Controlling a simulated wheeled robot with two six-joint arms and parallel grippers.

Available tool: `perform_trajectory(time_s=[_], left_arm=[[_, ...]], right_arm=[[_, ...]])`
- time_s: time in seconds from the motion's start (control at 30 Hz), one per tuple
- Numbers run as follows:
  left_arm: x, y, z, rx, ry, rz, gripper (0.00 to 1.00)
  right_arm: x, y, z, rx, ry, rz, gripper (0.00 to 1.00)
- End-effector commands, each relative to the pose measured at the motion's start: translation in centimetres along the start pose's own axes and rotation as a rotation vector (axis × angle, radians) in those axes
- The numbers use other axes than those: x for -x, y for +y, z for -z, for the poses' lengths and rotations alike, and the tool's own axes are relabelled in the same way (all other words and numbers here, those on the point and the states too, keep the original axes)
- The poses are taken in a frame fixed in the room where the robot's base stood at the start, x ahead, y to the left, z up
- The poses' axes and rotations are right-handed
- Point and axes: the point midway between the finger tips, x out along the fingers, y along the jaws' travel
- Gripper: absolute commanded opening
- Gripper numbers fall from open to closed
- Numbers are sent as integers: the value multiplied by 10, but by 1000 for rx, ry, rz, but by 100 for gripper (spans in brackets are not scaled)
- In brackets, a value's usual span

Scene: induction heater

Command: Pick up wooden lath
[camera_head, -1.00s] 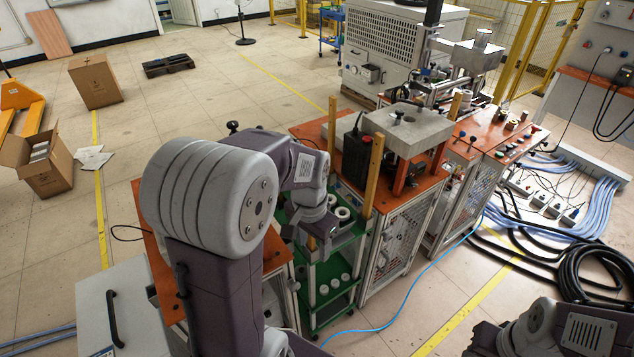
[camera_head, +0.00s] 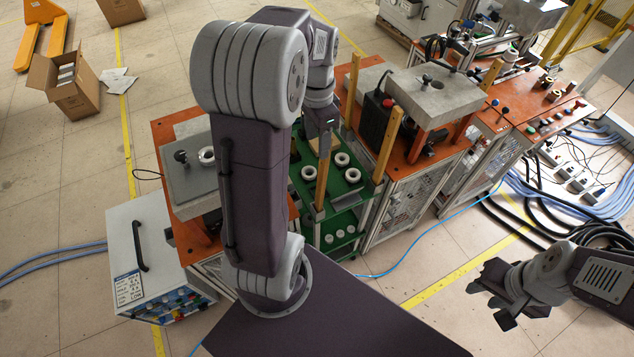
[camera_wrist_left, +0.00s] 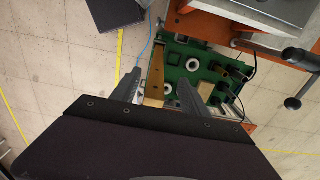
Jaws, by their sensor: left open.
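Several wooden laths stand upright at the corners of the green rack: one at the front left (camera_head: 322,172), one at the back (camera_head: 352,88) and one at the right (camera_head: 388,145). My left gripper (camera_head: 322,122) points down over the rack's left side, its fingers mostly hidden in the head view. In the left wrist view it is open (camera_wrist_left: 158,92), and a wooden lath (camera_wrist_left: 156,70) shows between its two fingers. No contact is visible. My right gripper (camera_head: 492,296) is open and empty over the floor at the lower right.
The green rack (camera_head: 352,186) holds several white rings. Orange-topped benches stand on both sides (camera_head: 190,240) with a black box (camera_head: 376,118) and a grey block (camera_head: 440,100). A blue cable (camera_head: 440,250) crosses the floor.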

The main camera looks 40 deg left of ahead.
Motion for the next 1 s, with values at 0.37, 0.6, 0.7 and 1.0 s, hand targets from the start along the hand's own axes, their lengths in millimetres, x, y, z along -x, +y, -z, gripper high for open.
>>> perform_trajectory(time_s=[0.37,0.6,0.7,1.0], left_arm=[[-50,1,-2,0,-2,-2,53],[-50,0,-2,0,-1,-1,33],[-50,0,-2,0,-1,-1,5],[-50,0,-2,0,-1,-1,0]], right_arm=[[11,0,1,0,0,0,36],[10,0,1,0,0,0,36],[10,0,1,0,0,0,36],[10,0,1,0,0,0,36]])
